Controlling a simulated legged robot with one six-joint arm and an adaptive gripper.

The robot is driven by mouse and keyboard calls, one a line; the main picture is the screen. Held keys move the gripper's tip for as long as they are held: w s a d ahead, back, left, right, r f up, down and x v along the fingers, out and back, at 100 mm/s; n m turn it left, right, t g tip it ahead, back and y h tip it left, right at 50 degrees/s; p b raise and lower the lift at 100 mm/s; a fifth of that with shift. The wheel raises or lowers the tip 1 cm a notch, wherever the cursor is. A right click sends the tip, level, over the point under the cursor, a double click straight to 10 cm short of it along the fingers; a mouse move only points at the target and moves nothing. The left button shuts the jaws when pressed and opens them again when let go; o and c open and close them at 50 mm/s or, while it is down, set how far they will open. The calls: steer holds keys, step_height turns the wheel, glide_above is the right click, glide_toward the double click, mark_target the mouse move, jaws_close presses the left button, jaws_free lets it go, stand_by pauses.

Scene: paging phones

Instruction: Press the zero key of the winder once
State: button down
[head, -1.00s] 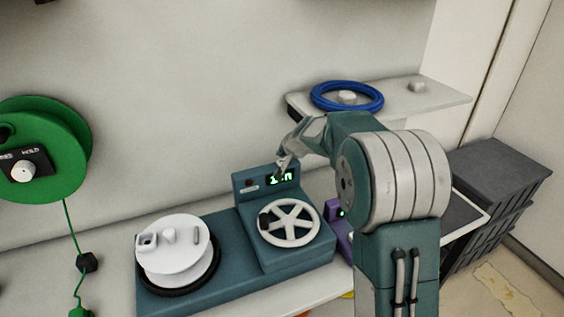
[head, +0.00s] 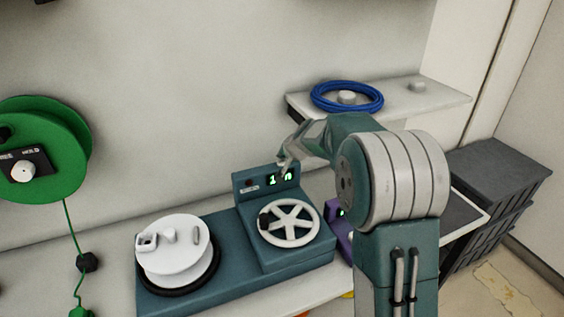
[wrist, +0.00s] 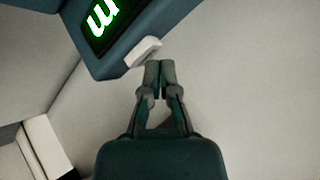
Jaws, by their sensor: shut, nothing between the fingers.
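The winder (head: 215,262) is a teal machine on the bench, with a white spool (head: 175,250), a white spoked handwheel (head: 289,223) and an upright panel with a lit green display (head: 272,180). My gripper (head: 284,168) is at the panel's right part and covers some of the display. In the wrist view my gripper (wrist: 160,66) is shut and empty. Its fingertips are right beside a pale key (wrist: 143,51) at the panel edge, near the green display (wrist: 103,16). I cannot tell whether they touch. I cannot read a zero mark on the key.
A shelf (head: 440,98) with a coiled blue cable (head: 347,97) is behind my arm. A purple device (head: 339,230) stands right of the winder, partly hidden by my arm. A green reel (head: 45,150) is at the left, and dark crates (head: 505,172) are at the right.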

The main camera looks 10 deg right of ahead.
mark_target(283, 162)
steer(key=shift+f, duration=0.5)
stand_by(0.6)
steer(key=shift+r, duration=0.9)
steer(key=shift+r, duration=2.5)
